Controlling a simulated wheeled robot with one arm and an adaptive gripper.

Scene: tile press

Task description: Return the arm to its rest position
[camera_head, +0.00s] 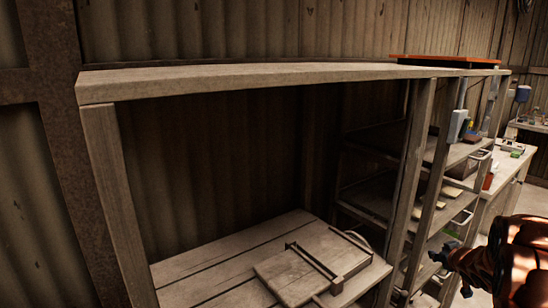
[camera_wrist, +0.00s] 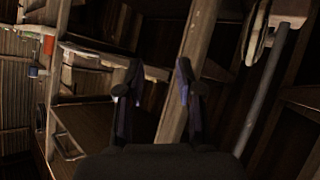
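My arm shows at the lower right of the head view as copper-coloured links. The dark end of it, my gripper (camera_head: 450,264), points left in front of the shelving there. In the wrist view, my gripper (camera_wrist: 158,78) has its two dark fingers apart with nothing held between them. A wooden post (camera_wrist: 190,75) shows behind and between the fingers; the distance to it is hard to tell.
A large wooden shelf unit (camera_head: 240,74) fills the head view, with a hinged-looking wooden board (camera_head: 292,275) on its lower shelf. An orange-edged flat thing (camera_head: 440,61) lies on top. Shelves with small items and a workbench (camera_head: 512,166) stand at right.

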